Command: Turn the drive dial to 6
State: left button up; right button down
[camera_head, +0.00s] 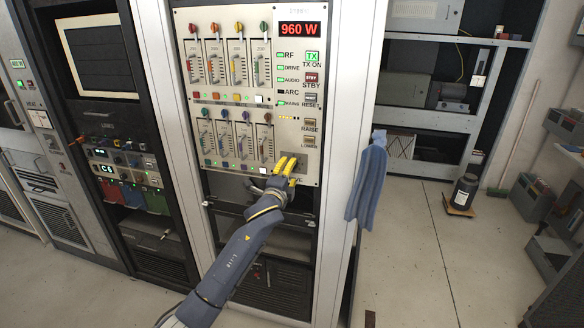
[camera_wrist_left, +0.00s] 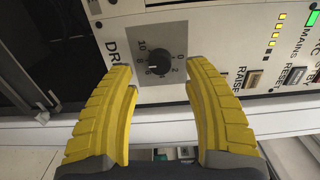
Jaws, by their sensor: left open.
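The drive dial is a black round knob (camera_wrist_left: 158,66) on a grey plate with numbers around it, in the left wrist view. A small white mark shows on the knob's left side; the exact number it points to is too small to tell. Part of the dial's grey plate (camera_head: 308,157) shows in the head view at the panel's lower right, beside my gripper. My left gripper (camera_head: 286,164) has yellow fingers and is open. In the left wrist view its fingers (camera_wrist_left: 158,84) stand on either side of the knob, apart from it. My right gripper is not in view.
RAISE (camera_head: 310,125) and LOWER (camera_head: 308,142) buttons are above the dial. A blue cloth (camera_head: 369,180) hangs on the right post.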

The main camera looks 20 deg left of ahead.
pick_arm(q)
jog(key=shift+w, duration=2)
grip_shut()
